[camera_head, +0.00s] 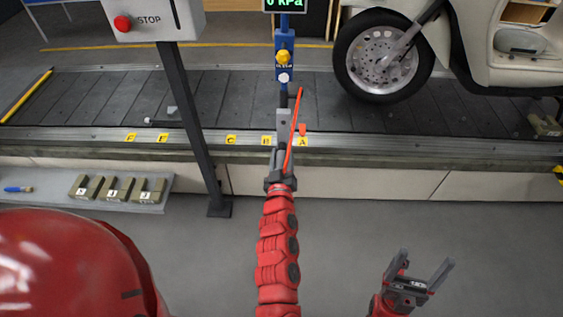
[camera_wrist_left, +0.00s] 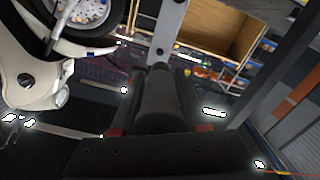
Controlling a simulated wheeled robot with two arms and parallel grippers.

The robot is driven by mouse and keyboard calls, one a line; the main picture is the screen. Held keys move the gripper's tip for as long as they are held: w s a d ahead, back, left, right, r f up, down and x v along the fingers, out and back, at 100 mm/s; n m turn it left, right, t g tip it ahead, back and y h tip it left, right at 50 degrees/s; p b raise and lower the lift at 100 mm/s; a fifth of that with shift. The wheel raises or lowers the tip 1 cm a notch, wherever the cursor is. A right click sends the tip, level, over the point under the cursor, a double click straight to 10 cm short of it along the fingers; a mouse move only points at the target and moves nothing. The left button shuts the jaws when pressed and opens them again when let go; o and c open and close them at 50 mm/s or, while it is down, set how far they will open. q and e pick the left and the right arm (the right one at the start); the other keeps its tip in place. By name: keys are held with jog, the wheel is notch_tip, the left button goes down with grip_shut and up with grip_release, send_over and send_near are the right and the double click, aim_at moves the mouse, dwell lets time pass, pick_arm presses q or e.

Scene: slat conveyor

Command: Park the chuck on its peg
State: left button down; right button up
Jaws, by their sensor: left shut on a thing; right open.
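My left gripper (camera_head: 281,158) reaches forward to the near rail of the conveyor, in line with the blue post (camera_head: 284,55). In the left wrist view its fingers (camera_wrist_left: 158,105) are shut around a dark cylindrical body (camera_wrist_left: 156,97), which I take as the chuck. A grey flat bar (camera_head: 284,121) stands just beyond the fingertips; it also shows in the left wrist view (camera_wrist_left: 170,32). Whether chuck and bar touch is unclear, and I cannot make out the peg. A red hose (camera_head: 296,125) runs up beside the gripper. My right gripper (camera_head: 418,275) is open and empty, low at the right.
A scooter's wheel (camera_head: 383,57) stands on the slat conveyor (camera_head: 225,95) at right. The post carries a yellow knob (camera_head: 283,57) and a 0 kPa display. A stop-button box (camera_head: 157,20) on a dark pole is at left. Several labelled blocks (camera_head: 117,187) lie on a shelf.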

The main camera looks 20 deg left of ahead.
pick_arm(q)
jog(key=b, duration=0.2)
send_near(284, 124)
jog(key=x, duration=0.3)
jog(key=shift+x, duration=1.05)
jog(key=shift+a, duration=0.15)
jog(key=shift+w+a, duration=0.15)
jog(key=shift+w, duration=0.55)
dwell(0.6)
jog(key=shift+c, duration=1.6)
grip_release()
